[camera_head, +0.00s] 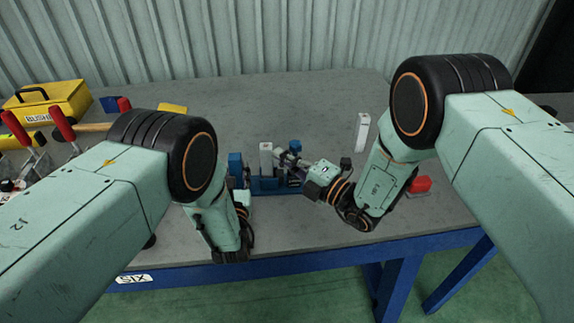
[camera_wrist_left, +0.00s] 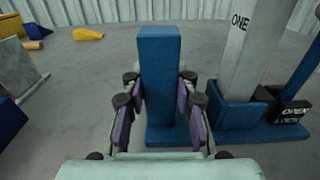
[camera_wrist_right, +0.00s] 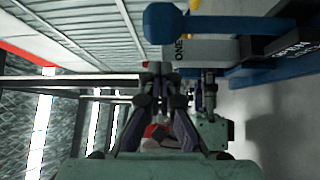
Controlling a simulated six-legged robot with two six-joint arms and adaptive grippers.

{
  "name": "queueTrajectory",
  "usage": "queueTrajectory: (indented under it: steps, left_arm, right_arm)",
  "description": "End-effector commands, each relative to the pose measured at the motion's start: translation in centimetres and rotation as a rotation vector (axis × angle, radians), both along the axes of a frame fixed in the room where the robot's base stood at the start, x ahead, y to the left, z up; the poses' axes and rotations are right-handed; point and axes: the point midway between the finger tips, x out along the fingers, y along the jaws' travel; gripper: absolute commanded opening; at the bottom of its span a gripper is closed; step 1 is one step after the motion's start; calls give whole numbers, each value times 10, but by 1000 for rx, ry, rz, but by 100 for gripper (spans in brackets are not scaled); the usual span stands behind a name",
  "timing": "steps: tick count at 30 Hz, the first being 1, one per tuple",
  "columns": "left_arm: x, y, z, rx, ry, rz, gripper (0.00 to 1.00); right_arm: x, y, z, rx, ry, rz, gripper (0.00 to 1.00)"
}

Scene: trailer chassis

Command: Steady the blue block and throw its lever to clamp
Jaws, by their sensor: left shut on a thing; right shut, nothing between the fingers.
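The blue block (camera_wrist_left: 160,75) stands upright between the purple-padded fingers of my left gripper (camera_wrist_left: 160,100), which is shut on it. In the head view the block (camera_head: 236,164) is partly hidden by my left arm. Beside it stands a pale post (camera_wrist_left: 243,50) marked ONE on a blue base (camera_wrist_left: 232,116). A blue bar with a rounded end (camera_wrist_right: 163,23), which looks like the lever, shows in the right wrist view. My right gripper (camera_wrist_right: 162,85) is shut and empty, its fingertips close below the bar and post. I cannot tell if they touch.
A separate pale post (camera_head: 362,132) stands at the back right. A red block (camera_head: 420,184) lies beyond my right arm. A yellow toolbox (camera_head: 52,100) and red-handled clamps (camera_head: 62,122) crowd the left.

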Motion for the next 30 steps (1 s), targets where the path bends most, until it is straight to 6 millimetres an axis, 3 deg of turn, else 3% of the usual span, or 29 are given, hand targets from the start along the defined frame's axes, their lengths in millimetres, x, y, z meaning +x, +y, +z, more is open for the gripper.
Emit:
queueTrajectory:
  steps: [7,30]
  left_arm:
    - [0,1,0,-2,0,2,0]
    - [0,1,0,-1,0,2,0]
  right_arm:
    - [10,-19,-2,-1,1,1,0]
    - [12,-27,-2,0,0,2,0]
